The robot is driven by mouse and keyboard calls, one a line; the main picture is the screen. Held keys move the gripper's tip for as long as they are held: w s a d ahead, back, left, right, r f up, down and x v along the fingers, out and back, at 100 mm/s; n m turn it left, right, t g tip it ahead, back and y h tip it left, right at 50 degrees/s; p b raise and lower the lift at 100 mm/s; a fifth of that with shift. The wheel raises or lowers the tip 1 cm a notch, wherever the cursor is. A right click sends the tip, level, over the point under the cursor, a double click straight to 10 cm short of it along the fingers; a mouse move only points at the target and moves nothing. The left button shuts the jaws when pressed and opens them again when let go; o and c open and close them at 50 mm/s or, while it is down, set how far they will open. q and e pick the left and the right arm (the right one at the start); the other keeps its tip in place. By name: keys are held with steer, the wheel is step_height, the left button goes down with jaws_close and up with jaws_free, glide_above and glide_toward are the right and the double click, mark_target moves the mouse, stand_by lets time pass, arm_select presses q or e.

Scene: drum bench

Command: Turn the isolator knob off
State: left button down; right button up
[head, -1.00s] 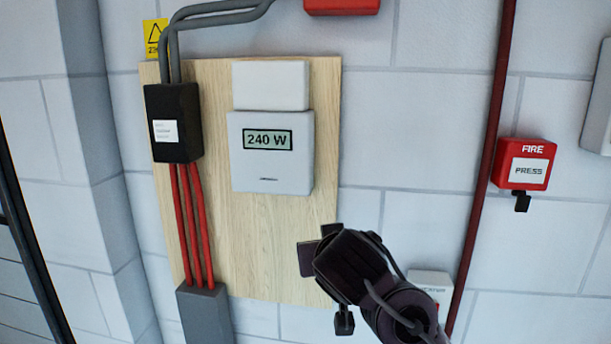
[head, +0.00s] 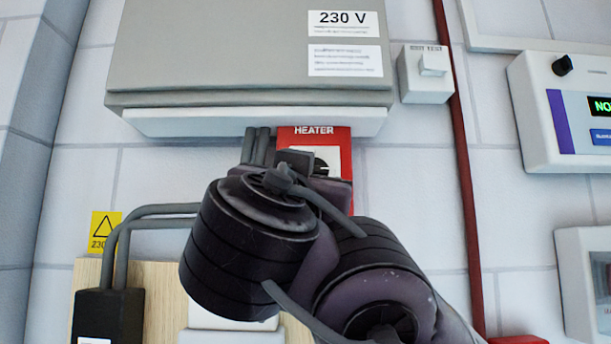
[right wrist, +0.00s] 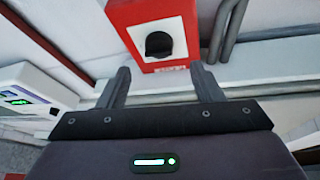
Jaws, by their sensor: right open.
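The isolator is a red box labelled HEATER (head: 338,138) on the wall under a grey cabinet. Its dark round knob (head: 321,166) shows on a white plate, partly covered by my right arm. In the right wrist view the red box (right wrist: 126,14) and its black knob (right wrist: 158,45) are seen from close by. My right gripper (right wrist: 160,72) is open and empty, its two fingers pointing toward the box, with the knob between their lines. The fingers look apart from the knob. The knob's setting cannot be read. My left gripper is not in view.
The grey cabinet (head: 240,55) with a 230 V label overhangs the isolator. Grey conduits (head: 255,146) run close to its left. A small switch box (head: 426,74), a red pipe (head: 458,150) and a panel with a green display (head: 570,105) are to the right.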

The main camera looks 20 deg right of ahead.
mark_target(315, 170)
steer(key=p+x, duration=0.4)
steer(key=x, duration=0.3)
steer(key=shift+d, duration=0.15)
steer(key=shift+c, duration=0.3)
